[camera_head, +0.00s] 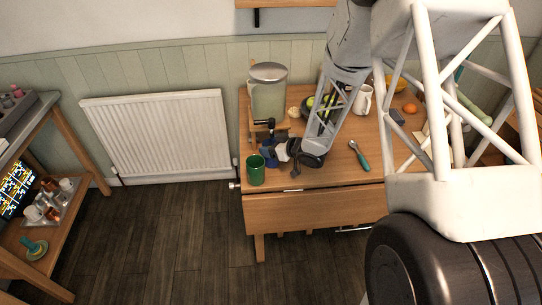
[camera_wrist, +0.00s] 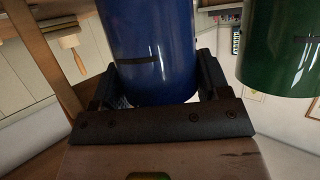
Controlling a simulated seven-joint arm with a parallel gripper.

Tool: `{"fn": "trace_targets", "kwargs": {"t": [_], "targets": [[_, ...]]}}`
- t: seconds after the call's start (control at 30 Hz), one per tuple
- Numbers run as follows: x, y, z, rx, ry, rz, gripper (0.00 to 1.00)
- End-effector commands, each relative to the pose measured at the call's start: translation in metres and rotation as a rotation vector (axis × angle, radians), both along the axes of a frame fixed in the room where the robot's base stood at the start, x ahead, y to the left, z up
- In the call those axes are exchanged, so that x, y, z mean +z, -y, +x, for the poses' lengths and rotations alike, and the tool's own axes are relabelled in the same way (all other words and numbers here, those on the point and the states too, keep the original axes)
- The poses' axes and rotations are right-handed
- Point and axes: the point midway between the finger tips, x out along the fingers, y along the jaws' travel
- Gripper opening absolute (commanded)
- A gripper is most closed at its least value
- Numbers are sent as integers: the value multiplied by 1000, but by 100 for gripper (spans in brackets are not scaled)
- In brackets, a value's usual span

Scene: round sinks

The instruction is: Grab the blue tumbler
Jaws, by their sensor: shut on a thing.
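The blue tumbler (camera_wrist: 150,45) fills the top middle of the wrist view. It sits between the two black fingers of my gripper (camera_wrist: 156,78), which are shut on it from both sides. In the head view the tumbler (camera_head: 268,158) is small and dark blue, partly covered by my gripper (camera_head: 280,153), near the left front of the wooden table. I cannot tell whether its base touches the tabletop.
A green tumbler (camera_head: 256,170) stands close by at the table's front left; it also shows in the wrist view (camera_wrist: 283,45). A drink dispenser (camera_head: 268,95) is behind. A green-handled utensil (camera_head: 359,155) lies to the right, with a white jug (camera_head: 362,100) beyond.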

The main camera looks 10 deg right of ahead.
Motion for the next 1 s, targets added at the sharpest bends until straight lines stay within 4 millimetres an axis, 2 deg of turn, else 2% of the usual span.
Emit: {"fn": "trace_targets", "kwargs": {"t": [0.03,0.1,0.67,1.0], "targets": [[0,0,0,0,0,0,34],[0,0,0,0,0,0,25],[3,0,0,0,1,-1,25],[13,0,0,0,1,-1,25]]}}
